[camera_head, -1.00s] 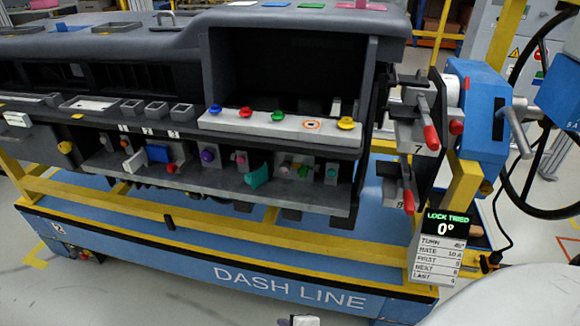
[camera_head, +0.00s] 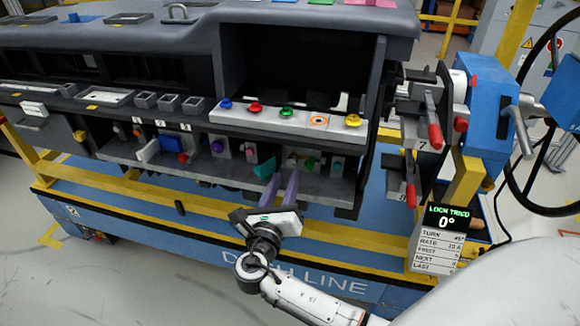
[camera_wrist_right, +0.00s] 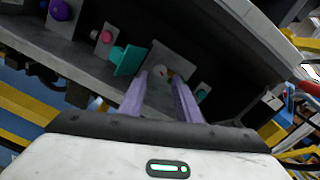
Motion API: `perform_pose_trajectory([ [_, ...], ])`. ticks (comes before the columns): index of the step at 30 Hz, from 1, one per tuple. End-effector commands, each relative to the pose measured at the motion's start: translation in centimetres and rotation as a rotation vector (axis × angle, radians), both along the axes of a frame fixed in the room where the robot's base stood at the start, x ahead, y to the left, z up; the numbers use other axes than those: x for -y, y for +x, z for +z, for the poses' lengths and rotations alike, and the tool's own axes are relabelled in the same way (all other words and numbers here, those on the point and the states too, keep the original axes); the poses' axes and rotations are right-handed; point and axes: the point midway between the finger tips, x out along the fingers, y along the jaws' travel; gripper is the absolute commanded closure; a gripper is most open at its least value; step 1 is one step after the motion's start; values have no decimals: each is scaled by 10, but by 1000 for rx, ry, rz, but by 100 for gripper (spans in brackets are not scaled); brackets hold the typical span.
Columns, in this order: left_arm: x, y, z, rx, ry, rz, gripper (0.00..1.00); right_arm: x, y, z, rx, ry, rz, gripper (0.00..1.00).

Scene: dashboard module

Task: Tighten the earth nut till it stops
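My right gripper (camera_head: 284,182) reaches up from below to the lower shelf of the dashboard module. Its two purple fingers are open, with a gap between them. In the right wrist view the fingertips (camera_wrist_right: 160,84) stand on either side of a small pale round part with a reddish spot (camera_wrist_right: 160,73), on a grey plate. I cannot tell whether they touch it. In the head view a small green and yellow part (camera_head: 309,163) shows just beyond the fingertips; it may be the earth nut, but it is too small to tell. My left gripper is not in view.
A teal tab (camera_head: 265,168) sits just left of the fingers, and a teal knob (camera_head: 337,166) to the right. Coloured buttons line the ledge (camera_head: 265,118) above. Red-handled levers (camera_head: 434,130) stand at the right. A sign reads "LOCK TRIED 0°" (camera_head: 446,218).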

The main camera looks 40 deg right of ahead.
Motion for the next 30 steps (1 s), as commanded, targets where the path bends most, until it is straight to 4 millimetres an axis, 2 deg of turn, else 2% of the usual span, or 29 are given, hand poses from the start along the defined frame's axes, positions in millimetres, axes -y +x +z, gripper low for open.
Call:
perform_pose_trajectory([
  [3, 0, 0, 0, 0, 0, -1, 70, 17, 16, 1, 1, -1, -1, 70],
  [9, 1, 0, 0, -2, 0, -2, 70, 36, 32, 0, 0, 1, 0, 70],
  [20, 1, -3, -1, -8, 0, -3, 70, 41, 37, -1, 0, 5, 1, 70],
  [21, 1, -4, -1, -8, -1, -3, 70, 41, 36, -1, 0, 5, 1, 72],
  [26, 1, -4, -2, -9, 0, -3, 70, 41, 36, 0, 0, 5, 1, 99],
  [30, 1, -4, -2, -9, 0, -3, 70, 41, 36, -1, 2, 6, 0, 100],
])
